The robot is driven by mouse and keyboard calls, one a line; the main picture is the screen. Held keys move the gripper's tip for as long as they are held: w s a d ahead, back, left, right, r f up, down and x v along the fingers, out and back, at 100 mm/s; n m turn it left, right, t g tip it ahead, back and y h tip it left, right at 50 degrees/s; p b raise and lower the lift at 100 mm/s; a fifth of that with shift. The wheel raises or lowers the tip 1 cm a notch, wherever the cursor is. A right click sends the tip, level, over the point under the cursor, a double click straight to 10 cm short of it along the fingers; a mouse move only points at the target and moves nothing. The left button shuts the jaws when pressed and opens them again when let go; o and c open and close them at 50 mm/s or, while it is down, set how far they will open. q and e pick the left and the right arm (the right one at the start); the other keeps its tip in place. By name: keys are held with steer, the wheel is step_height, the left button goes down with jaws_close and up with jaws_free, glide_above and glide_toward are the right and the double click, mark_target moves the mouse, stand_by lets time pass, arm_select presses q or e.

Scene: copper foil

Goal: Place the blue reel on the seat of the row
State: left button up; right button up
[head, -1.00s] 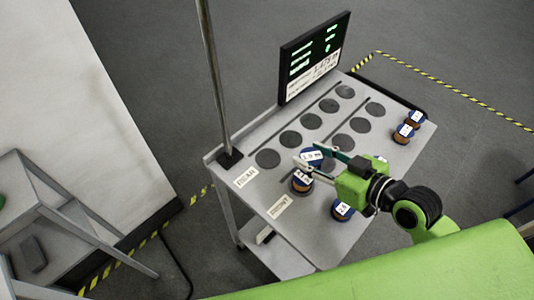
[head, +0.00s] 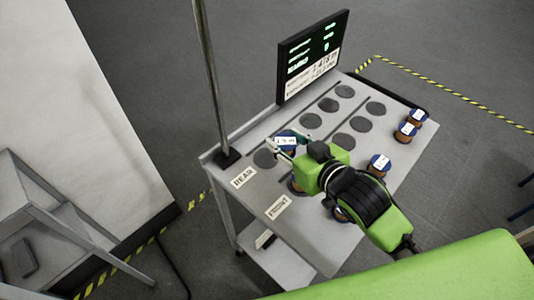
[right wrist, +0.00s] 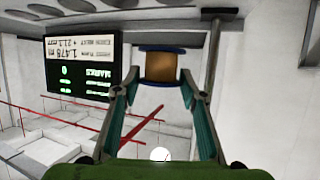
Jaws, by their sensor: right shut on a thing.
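My right gripper (head: 279,146) is shut on a blue reel (head: 285,139) with a white label on top. In the right wrist view, the reel (right wrist: 160,67) shows a copper-coloured middle and blue flanges between the two fingertips (right wrist: 160,80). The reel is over the rear row of dark round seats, between the seat nearest the REAR label (head: 264,158) and a bare seat (head: 311,120). It covers the seat spot there. I cannot tell whether it touches the cart top. My left gripper is not in view.
Other reels stand on the grey cart (head: 418,152): two at its right edge (head: 406,131) (head: 417,116) and one right of my arm (head: 379,163). Others are partly hidden under my arm. A display (head: 313,56) and pole (head: 208,80) stand at the cart's back and left.

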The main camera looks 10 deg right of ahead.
steer(key=w+a+f, duration=0.1)
steer(key=w+f, duration=0.1)
steer(key=w+a+f, duration=0.1)
steer(key=w+f, duration=0.1)
steer(key=w+a+f, duration=0.1)
steer(key=w+f, duration=0.1)
step_height(320, 180, down, 4)
steer(key=shift+w+a+r, duration=0.1)
steer(key=shift+a+r, duration=0.05)
steer(key=shift+r, duration=0.05)
steer(key=o, duration=1.1)
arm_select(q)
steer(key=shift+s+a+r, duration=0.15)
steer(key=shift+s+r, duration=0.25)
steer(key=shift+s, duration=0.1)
arm_select(e)
steer(key=b+v, duration=0.1)
steer(key=v, duration=0.9)
steer(key=shift+s, duration=0.4)
steer(key=shift+s+d+r, duration=0.35)
steer(key=shift+s+r, duration=0.05)
steer(key=shift+s, duration=0.15)
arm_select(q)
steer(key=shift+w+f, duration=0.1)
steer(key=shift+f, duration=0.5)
